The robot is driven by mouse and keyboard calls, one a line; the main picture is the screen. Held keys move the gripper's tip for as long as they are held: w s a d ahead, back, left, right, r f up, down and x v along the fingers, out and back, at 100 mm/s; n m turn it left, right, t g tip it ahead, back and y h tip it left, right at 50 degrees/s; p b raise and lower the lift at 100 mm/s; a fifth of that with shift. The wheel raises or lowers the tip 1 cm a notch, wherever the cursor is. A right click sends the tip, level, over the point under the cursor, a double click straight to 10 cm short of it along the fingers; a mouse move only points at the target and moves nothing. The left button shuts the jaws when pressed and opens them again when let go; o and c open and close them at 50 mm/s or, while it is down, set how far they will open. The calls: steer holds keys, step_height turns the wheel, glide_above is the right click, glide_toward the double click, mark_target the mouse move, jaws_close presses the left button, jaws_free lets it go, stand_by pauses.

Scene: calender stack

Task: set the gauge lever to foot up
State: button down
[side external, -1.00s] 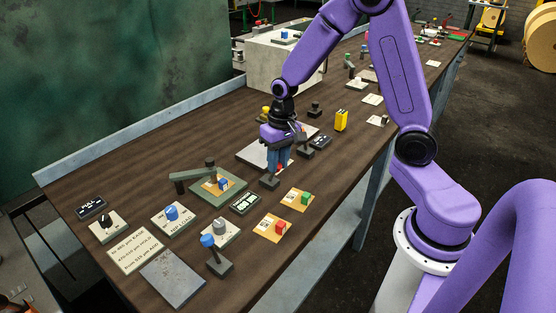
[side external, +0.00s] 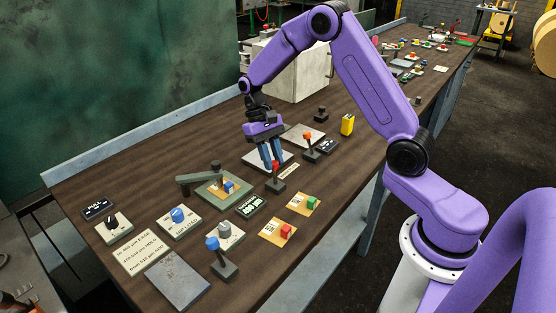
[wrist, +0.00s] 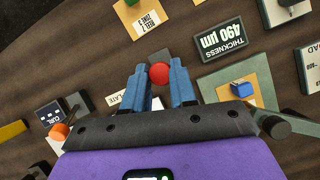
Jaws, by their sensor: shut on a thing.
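A lever with a red ball knob (side external: 276,163) stands on a dark base (side external: 275,186) just right of the green gauge stand. My gripper (side external: 271,163) points down at this knob with its blue fingers around it. In the wrist view the red ball (wrist: 159,73) sits between the fingertips, and my gripper (wrist: 159,80) is shut on it. The gauge (side external: 220,190) has a grey arm over an orange pad with a blue block (side external: 229,187); it also shows in the wrist view (wrist: 243,90). The lever's own label is partly hidden.
A thickness display (wrist: 221,40) reads 490 µm. A blue-knobbed lever (side external: 213,244) stands in front, an orange-knobbed lever (side external: 307,137) behind to the right. A grey plate (side external: 258,155) lies beside my fingers. Red and green blocks on orange cards lie near the front edge.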

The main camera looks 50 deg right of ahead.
steer(key=shift+w+f+g, duration=0.2)
steer(key=shift+w+g, duration=0.45)
steer(key=shift+g, duration=0.25)
steer(key=shift+w+f+g, duration=0.2)
steer(key=shift+w+g, duration=0.45)
steer(key=shift+g, duration=0.25)
steer(key=c, duration=0.9)
jaws_free()
steer(key=shift+w, duration=0.15)
steer(key=v, duration=0.7)
steer(key=shift+r, duration=0.15)
steer(key=shift+w, duration=0.1)
